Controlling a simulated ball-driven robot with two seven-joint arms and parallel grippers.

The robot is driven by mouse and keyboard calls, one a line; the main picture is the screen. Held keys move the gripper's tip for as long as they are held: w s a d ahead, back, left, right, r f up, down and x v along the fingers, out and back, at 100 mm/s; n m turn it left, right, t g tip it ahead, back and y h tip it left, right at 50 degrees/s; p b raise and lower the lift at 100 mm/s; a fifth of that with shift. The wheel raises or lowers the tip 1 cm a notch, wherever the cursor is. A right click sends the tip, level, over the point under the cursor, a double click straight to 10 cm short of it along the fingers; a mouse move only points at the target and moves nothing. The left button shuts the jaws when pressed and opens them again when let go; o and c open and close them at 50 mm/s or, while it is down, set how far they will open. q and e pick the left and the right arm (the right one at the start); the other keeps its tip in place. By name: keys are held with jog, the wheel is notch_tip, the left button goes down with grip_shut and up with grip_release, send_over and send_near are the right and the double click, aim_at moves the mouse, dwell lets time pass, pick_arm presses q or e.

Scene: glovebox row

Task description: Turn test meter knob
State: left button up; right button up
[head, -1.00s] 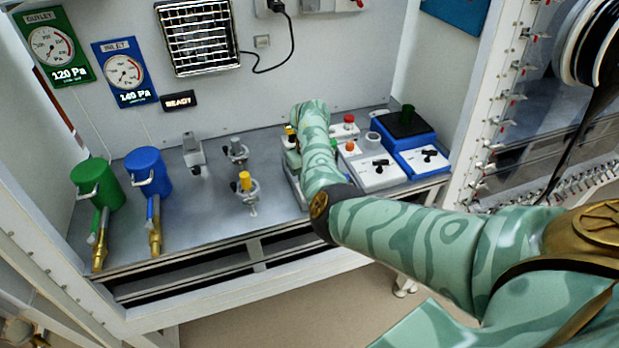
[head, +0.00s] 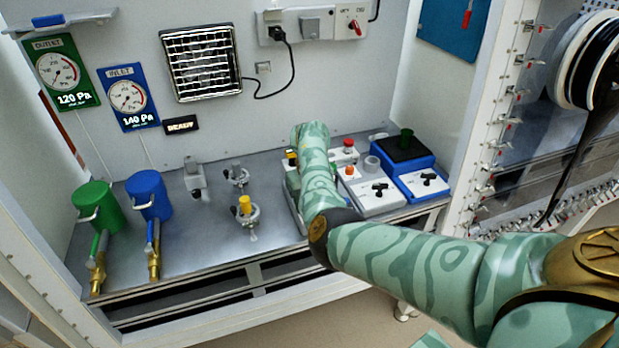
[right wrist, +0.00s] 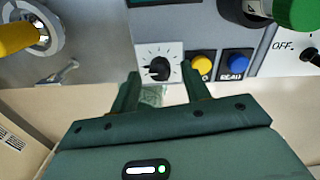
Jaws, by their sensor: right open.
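The test meter knob (right wrist: 160,68) is a black pointer knob on a white dial plate with tick marks, in the right wrist view. The green fingers of my right gripper (right wrist: 160,88) are open, one on each side of the dial's lower part in the picture. The knob shows between and just beyond the fingertips; I cannot tell whether they touch it. In the head view my right forearm covers most of the meter, and the right gripper's fingers are hidden. My left gripper is not in view.
Yellow (right wrist: 201,65) and blue (right wrist: 235,62) buttons sit right of the knob, close to a finger. A yellow-handled valve (head: 245,207) stands left of my arm. White (head: 372,188) and blue (head: 420,175) devices stand to its right.

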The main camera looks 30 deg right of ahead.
notch_tip(320, 180, up, 15)
jog(key=p, duration=0.4)
jog(key=shift+d, duration=0.15)
